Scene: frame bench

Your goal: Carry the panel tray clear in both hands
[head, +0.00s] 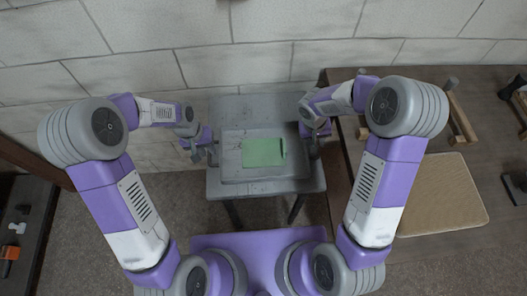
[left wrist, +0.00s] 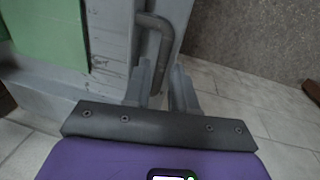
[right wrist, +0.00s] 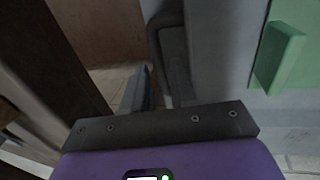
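I cannot tell whether the tray touches the stand. My left gripper (head: 207,152) is at the tray's left side; in the left wrist view its fingers close in on both sides of a grey bar handle (left wrist: 152,24). My right gripper (head: 314,148) is at the tray's right side; in the right wrist view its fingers are close about the other handle (right wrist: 163,22), partly in shadow. The green panel also shows there (right wrist: 296,45).
The grey stand (head: 315,180) has legs below it. A wooden bench (head: 480,90) on the right bears a tan mat (head: 440,195) and wooden parts with clamps. A dark shelf (head: 30,215) with small items is at the far left. A pale block wall stands behind.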

